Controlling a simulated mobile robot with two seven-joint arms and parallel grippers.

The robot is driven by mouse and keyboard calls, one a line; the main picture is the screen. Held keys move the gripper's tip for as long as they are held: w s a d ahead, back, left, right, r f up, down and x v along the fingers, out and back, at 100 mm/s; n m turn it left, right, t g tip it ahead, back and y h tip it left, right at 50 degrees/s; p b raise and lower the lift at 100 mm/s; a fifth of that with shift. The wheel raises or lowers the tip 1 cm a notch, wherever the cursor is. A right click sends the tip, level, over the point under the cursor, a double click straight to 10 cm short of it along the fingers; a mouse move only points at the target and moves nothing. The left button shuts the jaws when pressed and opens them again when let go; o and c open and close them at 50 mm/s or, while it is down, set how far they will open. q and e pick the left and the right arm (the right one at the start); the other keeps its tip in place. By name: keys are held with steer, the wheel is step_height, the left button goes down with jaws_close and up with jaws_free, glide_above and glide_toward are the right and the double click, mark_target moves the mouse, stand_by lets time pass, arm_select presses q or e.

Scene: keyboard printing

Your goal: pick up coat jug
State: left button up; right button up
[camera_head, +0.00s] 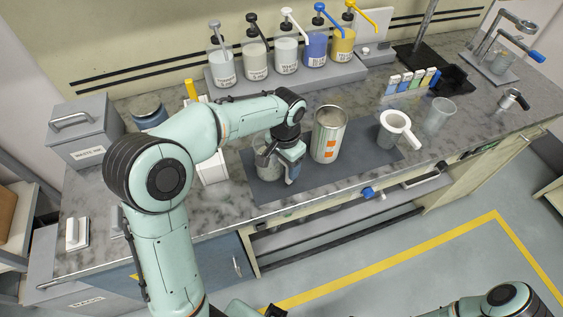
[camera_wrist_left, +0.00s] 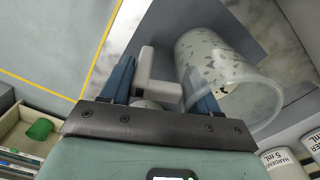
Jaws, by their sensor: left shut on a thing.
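The coat jug (camera_head: 262,162), a translucent speckled jug, stands on the dark mat, partly hidden by my left wrist in the head view. In the left wrist view the jug (camera_wrist_left: 215,62) lies right of the fingers, its open rim toward the lower right. My left gripper (camera_head: 291,173) is at the jug's handle side. In the left wrist view its blue fingers (camera_wrist_left: 160,92) are shut on the pale handle (camera_wrist_left: 156,77) between them. My right gripper is not in view; only part of that arm shows at the bottom right.
A metal can (camera_head: 328,135) with orange labels stands close right of the jug. A white handled cup (camera_head: 393,130) and a clear beaker (camera_head: 439,115) are further right. Several pump bottles (camera_head: 286,55) line the back. A grey box (camera_head: 87,133) is at left.

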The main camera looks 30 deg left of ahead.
arm_select(q)
step_height(320, 180, up, 20)
steer(key=p, duration=0.3)
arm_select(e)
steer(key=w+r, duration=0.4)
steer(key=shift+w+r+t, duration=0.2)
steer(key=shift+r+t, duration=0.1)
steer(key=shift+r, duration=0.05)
arm_select(q)
steer(key=shift+f, duration=0.1)
steer(key=o, duration=0.6)
steer(key=c, duration=0.5)
steer(key=shift+c, duration=0.3)
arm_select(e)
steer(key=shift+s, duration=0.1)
